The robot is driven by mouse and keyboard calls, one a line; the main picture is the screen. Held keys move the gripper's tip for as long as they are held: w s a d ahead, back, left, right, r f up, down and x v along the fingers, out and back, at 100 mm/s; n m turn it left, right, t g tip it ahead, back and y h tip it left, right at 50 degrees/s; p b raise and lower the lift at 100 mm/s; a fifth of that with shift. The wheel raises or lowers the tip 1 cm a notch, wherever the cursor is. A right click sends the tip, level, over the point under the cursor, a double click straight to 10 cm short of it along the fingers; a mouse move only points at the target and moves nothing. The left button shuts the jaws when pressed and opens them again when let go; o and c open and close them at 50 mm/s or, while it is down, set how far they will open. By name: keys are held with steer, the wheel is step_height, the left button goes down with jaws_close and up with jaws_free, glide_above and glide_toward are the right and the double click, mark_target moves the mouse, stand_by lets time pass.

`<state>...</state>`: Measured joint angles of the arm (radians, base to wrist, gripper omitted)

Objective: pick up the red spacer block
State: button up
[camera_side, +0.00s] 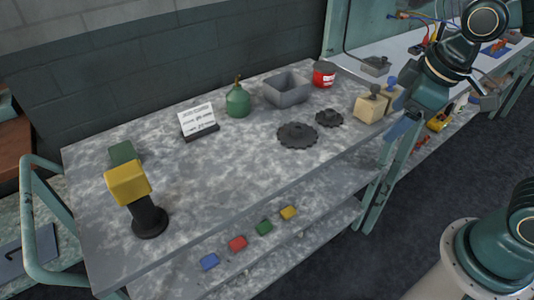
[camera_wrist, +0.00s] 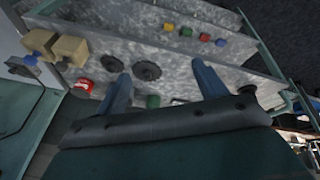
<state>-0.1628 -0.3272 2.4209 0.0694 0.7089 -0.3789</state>
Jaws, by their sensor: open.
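The red spacer block (camera_side: 238,243) lies on the lower shelf of the grey bench in the side view, between a blue block (camera_side: 209,261) and a green block (camera_side: 264,227). A yellow block (camera_side: 289,212) ends the row. In the wrist view the red block (camera_wrist: 204,37) is near the top, beyond my fingertips, with the blue block to its right and the green to its left. My gripper (camera_wrist: 162,80) has two blue fingers spread wide with nothing held between them. In the side view my arm is at the upper right, well away from the red block.
The bench top (camera_side: 225,170) overhangs the lower shelf (camera_side: 320,230). On top stand a yellow-headed black stand (camera_side: 150,218), a sign (camera_side: 198,120), a green bottle (camera_side: 238,101), a grey bin (camera_side: 287,90), dark gears (camera_side: 297,135), a red can (camera_side: 324,75) and tan blocks (camera_side: 370,106).

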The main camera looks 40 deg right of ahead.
steer(key=w+a+f+n+g, duration=0.1)
steer(key=w+a+f+n, duration=0.35)
steer(key=f, duration=0.25)
steer(key=n+t, duration=0.4)
steer(key=n, duration=2.2)
glide_toward(239, 244)
steer(key=shift+w+a+f, duration=0.1)
steer(key=shift+w+f, duration=0.2)
steer(key=shift+w, duration=0.1)
steer(key=shift+x, duration=0.85)
steer(key=shift+f, duration=0.1)
steer(key=shift+x, duration=2.85)
steer(key=shift+s, duration=0.1)
